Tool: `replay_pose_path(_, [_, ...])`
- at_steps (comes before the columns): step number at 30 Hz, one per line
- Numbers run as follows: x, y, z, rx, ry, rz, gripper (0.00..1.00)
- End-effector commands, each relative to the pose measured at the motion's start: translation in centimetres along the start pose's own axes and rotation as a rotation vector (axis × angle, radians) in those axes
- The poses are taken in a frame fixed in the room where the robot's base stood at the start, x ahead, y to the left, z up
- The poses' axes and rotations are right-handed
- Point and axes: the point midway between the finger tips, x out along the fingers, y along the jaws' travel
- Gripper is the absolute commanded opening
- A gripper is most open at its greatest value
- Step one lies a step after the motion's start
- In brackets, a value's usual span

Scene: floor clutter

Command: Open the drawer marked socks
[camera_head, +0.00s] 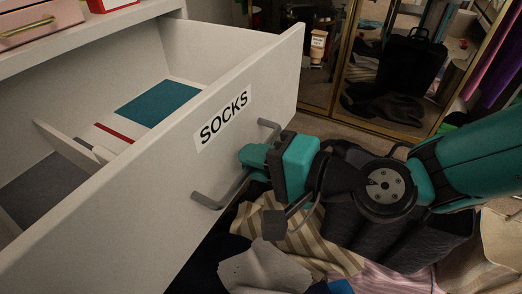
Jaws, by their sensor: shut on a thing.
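The white drawer marked SOCKS (150,190) stands pulled out of its cabinet, with its inside in view. Its label (224,117) is on the front panel. A grey bar handle (208,202) runs along the front; its two ends show on either side of my gripper. My gripper (252,160), teal and black, is shut on the middle of the handle. The fingertips hide that part of the bar. My arm reaches in from the right.
Heaped clothes (290,235), some striped, lie on the floor below the drawer front and my arm. A gold-framed mirror door (338,62) stands behind. Dividers (66,143) and a teal item (158,103) are inside the drawer. A pink box (42,25) sits on the cabinet top.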

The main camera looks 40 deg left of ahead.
Motion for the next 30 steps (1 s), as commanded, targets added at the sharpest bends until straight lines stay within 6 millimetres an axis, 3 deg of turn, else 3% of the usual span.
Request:
replay_pose_path(11, [-0.04,0.04,0.28,0.001,-0.009,0.002,0.0])
replay_pose_path(12, [-0.04,0.05,0.27,0.001,-0.009,0.002,0.19])
replay_pose_path(15, [-0.06,0.04,0.22,0.001,-0.007,0.002,0.36])
replay_pose_path(30, [-0.24,0.03,0.06,0.001,-0.003,0.001,0.36])
